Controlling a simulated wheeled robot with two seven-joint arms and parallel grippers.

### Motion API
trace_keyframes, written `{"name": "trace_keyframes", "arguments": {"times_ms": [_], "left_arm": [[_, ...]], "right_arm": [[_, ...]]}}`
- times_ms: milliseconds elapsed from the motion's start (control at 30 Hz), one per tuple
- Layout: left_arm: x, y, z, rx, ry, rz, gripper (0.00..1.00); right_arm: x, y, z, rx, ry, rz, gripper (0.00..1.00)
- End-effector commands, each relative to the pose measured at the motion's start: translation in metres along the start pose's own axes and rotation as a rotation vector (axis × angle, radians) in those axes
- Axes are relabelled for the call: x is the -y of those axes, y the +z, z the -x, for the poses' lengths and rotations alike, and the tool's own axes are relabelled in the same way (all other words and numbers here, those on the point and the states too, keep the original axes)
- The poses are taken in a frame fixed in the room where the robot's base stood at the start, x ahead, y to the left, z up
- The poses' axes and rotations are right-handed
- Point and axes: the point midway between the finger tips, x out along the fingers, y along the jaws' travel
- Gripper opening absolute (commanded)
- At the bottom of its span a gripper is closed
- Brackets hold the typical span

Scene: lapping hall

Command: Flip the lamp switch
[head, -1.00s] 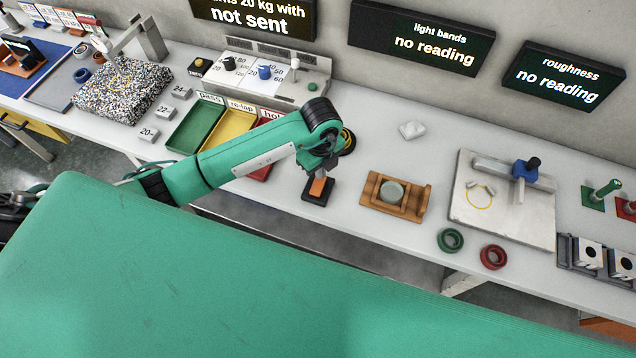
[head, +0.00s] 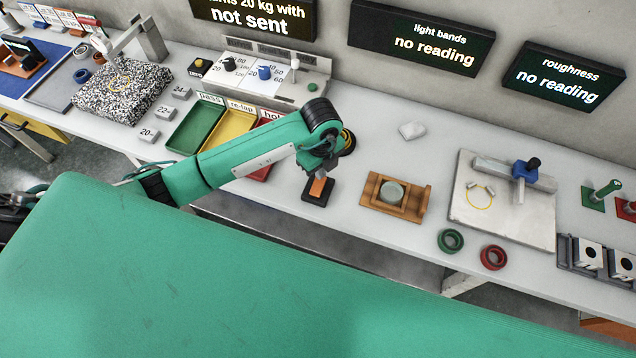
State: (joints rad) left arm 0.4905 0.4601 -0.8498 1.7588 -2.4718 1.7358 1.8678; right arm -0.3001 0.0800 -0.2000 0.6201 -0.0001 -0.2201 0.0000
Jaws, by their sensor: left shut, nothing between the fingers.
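A small black base with an orange part (head: 318,189), which looks like the lamp switch, sits on the white bench near its front edge. My left gripper (head: 321,172) points down right over the orange part, shut with nothing in it. The fingertips are at or just above the orange part; I cannot tell if they touch. The gripper hides the top of the switch. A black and yellow round thing (head: 348,141) shows partly behind my wrist; I cannot tell if it is the lamp. My right gripper is not in view.
A wooden holder with a grey disc (head: 391,191) stands just right of the switch. Green, yellow and red trays (head: 196,128) lie to the left, partly under my left arm. Green (head: 450,240) and red (head: 493,257) rings lie at the front right. Dark screens hang behind.

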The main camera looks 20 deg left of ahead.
Motion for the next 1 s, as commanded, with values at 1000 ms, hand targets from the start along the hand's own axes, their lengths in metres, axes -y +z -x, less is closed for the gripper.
{"name": "trace_keyframes", "arguments": {"times_ms": [1000], "left_arm": [[0.0000, 0.0000, -0.0058, 0.000, 0.000, 0.000, 0.00]], "right_arm": [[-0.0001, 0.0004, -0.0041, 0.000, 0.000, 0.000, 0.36]]}}
